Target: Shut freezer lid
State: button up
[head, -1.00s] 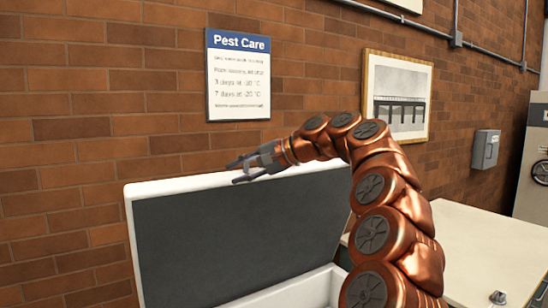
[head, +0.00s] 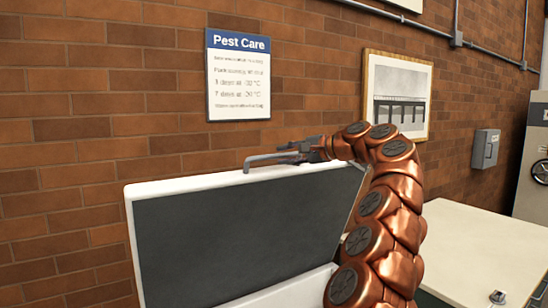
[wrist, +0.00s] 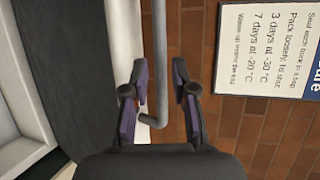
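The freezer lid (head: 230,240) stands open, nearly upright, with its dark inner face and white rim toward me. A grey bar handle (head: 262,160) runs along its top edge. My gripper (head: 294,153) is at that top edge, over the handle's right part. In the wrist view my gripper (wrist: 160,75) has its two purple-sided fingers apart, one on each side of the grey handle (wrist: 160,30), with small gaps visible. The handle's bent end lies near the finger bases. The lid's white edge also shows left of the fingers (wrist: 124,40). Part of the freezer body (head: 290,293) shows below.
A brick wall (head: 60,150) stands close behind the lid, with a Pest Care sign (head: 238,80) and a framed picture (head: 397,100). A pale-topped surface (head: 480,250) lies to the right. A grey wall box (head: 485,149) hangs above it.

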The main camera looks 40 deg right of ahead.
aim_at(276, 157)
jog(key=x, duration=0.4)
jog(key=shift+w+a, duration=0.2)
jog(key=shift+w, duration=0.2)
jog(key=shift+c, duration=0.3)
grip_shut()
jog(key=shift+d+f, duration=0.1)
